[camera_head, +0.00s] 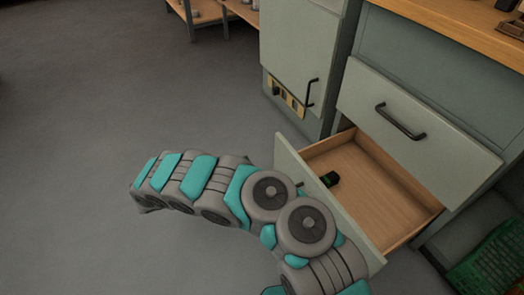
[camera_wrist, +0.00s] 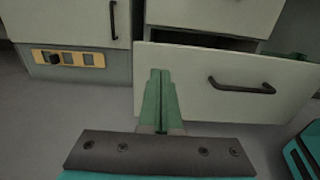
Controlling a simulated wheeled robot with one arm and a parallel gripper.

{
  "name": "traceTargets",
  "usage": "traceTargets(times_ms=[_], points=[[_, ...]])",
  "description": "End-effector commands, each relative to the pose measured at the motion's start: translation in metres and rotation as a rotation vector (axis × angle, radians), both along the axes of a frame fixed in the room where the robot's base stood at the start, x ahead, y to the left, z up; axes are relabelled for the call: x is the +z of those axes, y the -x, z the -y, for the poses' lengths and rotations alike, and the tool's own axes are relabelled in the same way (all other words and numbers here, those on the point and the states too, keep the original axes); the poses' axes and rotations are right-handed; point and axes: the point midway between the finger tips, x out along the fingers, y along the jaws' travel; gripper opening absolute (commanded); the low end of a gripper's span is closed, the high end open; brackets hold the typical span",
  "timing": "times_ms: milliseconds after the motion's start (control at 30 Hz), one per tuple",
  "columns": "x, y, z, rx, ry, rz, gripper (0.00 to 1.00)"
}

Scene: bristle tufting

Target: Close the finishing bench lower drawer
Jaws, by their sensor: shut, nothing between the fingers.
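The finishing bench lower drawer stands pulled out in the head view, with its pale grey-green front (camera_head: 345,215) and bare wooden floor (camera_head: 385,190) showing. A small dark object with a green spot (camera_head: 330,179) lies inside near the front. In the wrist view the drawer front (camera_wrist: 210,72) fills the upper right, with its dark bar handle (camera_wrist: 241,87). My gripper (camera_wrist: 160,76) has its green fingers together and empty. The fingertips overlap the left part of the drawer front, left of the handle; I cannot tell whether they touch. My arm hides the gripper in the head view.
The upper drawer (camera_head: 415,118) is shut above. A cabinet with a handle (camera_head: 305,50) stands to the left, with a yellow panel (camera_head: 285,95) below its door. A green crate (camera_head: 492,262) is at the lower right. Open grey floor (camera_head: 100,100) lies left.

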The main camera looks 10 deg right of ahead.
Motion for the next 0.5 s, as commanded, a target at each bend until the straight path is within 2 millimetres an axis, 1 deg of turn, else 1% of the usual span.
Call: traceTargets(times_ms=[167, 500], points=[[0.001, -0.008, 0.025, -0.007, 0.004, 0.001, 0.00], [0.000, -0.030, 0.088, -0.007, 0.001, -0.001, 0.00]])
